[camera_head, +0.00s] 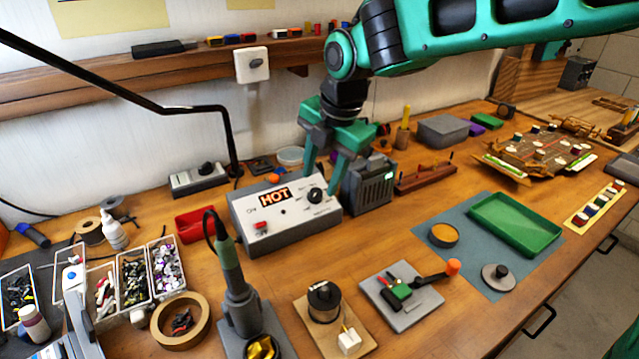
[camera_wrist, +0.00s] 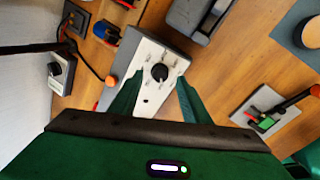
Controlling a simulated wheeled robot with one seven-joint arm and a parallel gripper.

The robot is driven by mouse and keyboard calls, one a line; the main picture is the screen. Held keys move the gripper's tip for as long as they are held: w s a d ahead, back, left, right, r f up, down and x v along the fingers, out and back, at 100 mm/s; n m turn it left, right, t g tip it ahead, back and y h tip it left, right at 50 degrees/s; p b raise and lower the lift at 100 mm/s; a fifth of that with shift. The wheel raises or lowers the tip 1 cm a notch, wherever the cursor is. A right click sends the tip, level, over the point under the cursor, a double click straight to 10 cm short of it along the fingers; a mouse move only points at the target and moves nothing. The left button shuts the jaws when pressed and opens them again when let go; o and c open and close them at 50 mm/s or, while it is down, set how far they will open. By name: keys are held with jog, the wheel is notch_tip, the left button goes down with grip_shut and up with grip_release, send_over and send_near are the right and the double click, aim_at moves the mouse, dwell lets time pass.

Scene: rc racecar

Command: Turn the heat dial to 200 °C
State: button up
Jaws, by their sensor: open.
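The heat dial is a black knob (camera_head: 315,195) on the right part of the top of a white and grey control box (camera_head: 290,235). The box bears a lit "HOT" sign (camera_head: 274,196) and a red switch (camera_head: 261,226). In the wrist view the dial (camera_wrist: 160,72) sits just beyond and between my fingertips, with a small pale mark on it; the scale text is too small to read.
A soldering iron in its stand (camera_head: 240,300) stands in front of the box. A dark grey vented unit (camera_head: 368,185) is close on the box's right. A red tray (camera_head: 194,224) is on its left. A black lamp arm (camera_head: 228,140) rises behind.

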jog(key=v, duration=0.7)
jog(key=shift+d+r, duration=0.1)
jog(key=shift+r, duration=0.05)
jog(key=s+d+f+m+h, duration=0.1)
jog(key=s+d+f+m, duration=0.15)
jog(key=d+m, duration=0.8)
jog(key=s+d+f+m+h, duration=0.1)
jog(key=s+d+f+m, duration=0.35)
jog(key=d, duration=1.15)
jog(key=s+d+f+m+g, duration=0.1)
jog(key=s+d+f+m, duration=0.2)
jog(key=s+d+m, duration=0.4)
jog(key=s+d+f+m+g, duration=0.1)
jog(key=s+d+f+m, duration=0.2)
jog(key=s+d+m, duration=0.5)
jog(key=s+m, duration=0.3)
jog(key=m, duration=0.2)
jog(key=shift+g, duration=0.3)
